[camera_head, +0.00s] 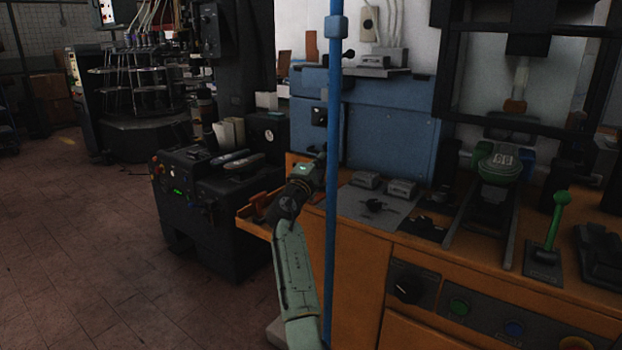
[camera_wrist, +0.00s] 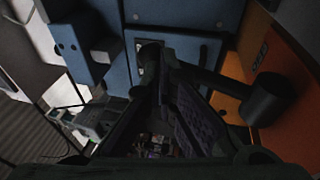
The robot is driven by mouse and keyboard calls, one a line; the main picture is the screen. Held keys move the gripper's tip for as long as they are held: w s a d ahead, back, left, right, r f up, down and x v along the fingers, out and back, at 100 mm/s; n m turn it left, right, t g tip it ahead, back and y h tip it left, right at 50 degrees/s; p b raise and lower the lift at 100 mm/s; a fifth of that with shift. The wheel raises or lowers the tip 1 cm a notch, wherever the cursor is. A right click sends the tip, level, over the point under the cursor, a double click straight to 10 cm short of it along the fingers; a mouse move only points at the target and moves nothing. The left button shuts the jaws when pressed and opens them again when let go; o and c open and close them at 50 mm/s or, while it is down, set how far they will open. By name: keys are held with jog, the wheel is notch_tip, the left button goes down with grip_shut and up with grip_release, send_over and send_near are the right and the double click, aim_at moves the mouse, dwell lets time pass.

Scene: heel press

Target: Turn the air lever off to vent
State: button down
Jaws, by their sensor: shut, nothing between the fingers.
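A black lever (camera_wrist: 205,77) shows in the wrist view, running from a dark hub by a pale plate on a blue panel to a thick cylindrical grip (camera_wrist: 265,100) at right. I take it for the air lever. In the head view a small black fitting (camera_head: 319,116) sits on the blue cabinet (camera_head: 385,125); I cannot tell whether it is the same part. My gripper (camera_head: 319,160) is shut and empty, low in front of the cabinet, its tips partly hidden by a blue pole. Its dark fingers (camera_wrist: 180,105) show near the lever in the wrist view; contact is unclear.
The upright blue pole (camera_head: 332,220) stands close to my gripper. An orange bench (camera_head: 355,275) carries control blocks, a press with a green part (camera_head: 498,162) and a green-handled lever (camera_head: 556,225). A black machine (camera_head: 205,200) stands left. Tiled floor (camera_head: 90,260) is open at left.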

jog(key=shift+w+d+f, duration=0.1)
jog(key=shift+w+f, duration=0.1)
jog(key=shift+w, duration=0.15)
jog(key=shift+s, duration=0.1)
dwell(0.5)
